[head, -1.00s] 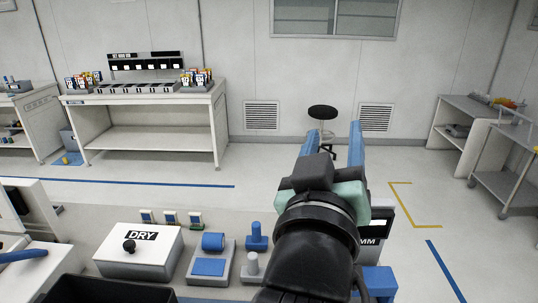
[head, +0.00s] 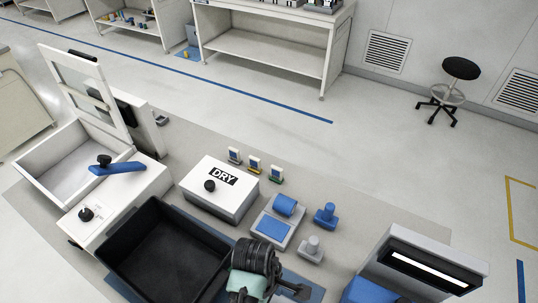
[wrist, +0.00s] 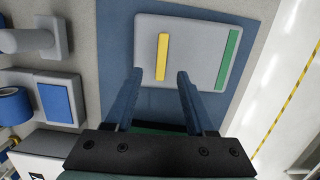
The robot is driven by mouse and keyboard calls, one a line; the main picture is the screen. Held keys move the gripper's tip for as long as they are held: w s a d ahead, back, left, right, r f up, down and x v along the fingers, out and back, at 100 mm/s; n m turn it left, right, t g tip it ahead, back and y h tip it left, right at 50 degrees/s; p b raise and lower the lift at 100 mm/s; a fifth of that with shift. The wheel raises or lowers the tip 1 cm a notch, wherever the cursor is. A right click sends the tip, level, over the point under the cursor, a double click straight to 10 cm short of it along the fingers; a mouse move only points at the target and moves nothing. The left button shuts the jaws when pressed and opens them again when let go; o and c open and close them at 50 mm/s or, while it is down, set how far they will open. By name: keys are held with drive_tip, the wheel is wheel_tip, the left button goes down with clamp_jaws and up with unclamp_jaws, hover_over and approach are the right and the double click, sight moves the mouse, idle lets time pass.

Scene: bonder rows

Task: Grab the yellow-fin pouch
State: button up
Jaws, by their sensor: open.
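In the wrist view a yellow strip (wrist: 162,57), which looks like the yellow fin, stands out on a light grey plate or holder (wrist: 195,28). A green strip (wrist: 228,59) runs parallel to it near the plate's right end. The pouch body below the yellow strip cannot be made out. My gripper (wrist: 159,76) is open, with its two blue fingers apart and nothing between them. The yellow strip lies in line with the gap, just past the fingertips; how far below it is, I cannot tell. In the head view the fingertips are hidden at the bottom edge.
A black bin (head: 160,264) stands left of my arm. Beyond it are a white DRY box (head: 219,189), a grey device with a blue pad (head: 272,229), a blue knobbed piece (head: 326,216) and a grey one (head: 311,250). A lit grey unit (head: 430,262) stands at right.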

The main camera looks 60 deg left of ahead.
drive_tip(key=shift+w+d+f, duration=0.1)
drive_tip(key=shift+w+f, duration=0.05)
drive_tip(key=shift+f, duration=0.5)
drive_tip(key=f, duration=0.2)
drive_tip(key=d+f+p, duration=0.1)
drive_tip(key=f, duration=0.1)
drive_tip(key=shift+w+d, duration=0.1)
drive_tip(key=shift+w+f, duration=0.1)
drive_tip(key=shift+f, duration=0.4)
drive_tip(key=shift+c, duration=0.3)
clamp_jaws()
